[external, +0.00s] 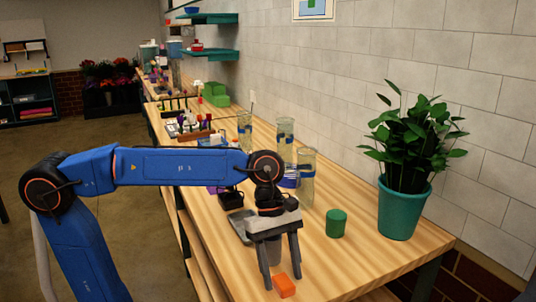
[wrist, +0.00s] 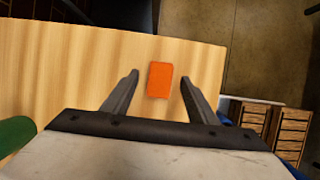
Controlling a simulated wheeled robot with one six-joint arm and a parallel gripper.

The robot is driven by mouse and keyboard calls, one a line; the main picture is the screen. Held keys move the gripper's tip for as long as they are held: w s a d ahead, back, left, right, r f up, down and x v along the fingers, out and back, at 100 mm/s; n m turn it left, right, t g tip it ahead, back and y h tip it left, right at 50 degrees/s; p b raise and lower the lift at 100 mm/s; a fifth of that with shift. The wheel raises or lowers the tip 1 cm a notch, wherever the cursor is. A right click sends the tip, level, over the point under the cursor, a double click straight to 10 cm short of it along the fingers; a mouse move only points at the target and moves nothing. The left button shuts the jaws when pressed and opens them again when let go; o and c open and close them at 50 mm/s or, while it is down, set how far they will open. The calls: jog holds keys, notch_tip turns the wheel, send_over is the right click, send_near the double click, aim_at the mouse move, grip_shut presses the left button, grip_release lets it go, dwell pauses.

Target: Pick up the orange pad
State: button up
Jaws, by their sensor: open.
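The orange pad (external: 284,286) is a small block lying flat on the wooden table near its front end. In the wrist view the pad (wrist: 160,80) lies between the lines of the two fingers, slightly beyond their tips, with bare wood around it. My gripper (external: 283,286) is open and points down over the pad in the external view. In the wrist view its two dark fingers (wrist: 159,74) are spread wide on either side of the pad, with nothing held. The exact height of the fingertips above the table cannot be told.
A green cylinder (external: 336,223) and a potted plant (external: 400,208) stand to the right on the table (external: 365,262). Glass vases (external: 306,178) stand behind my gripper. A grey tray (external: 240,228) lies partly hidden by the arm. The table edge is close to the pad.

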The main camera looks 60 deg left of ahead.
jog(key=shift+f, duration=0.25)
jog(key=c, duration=1.1)
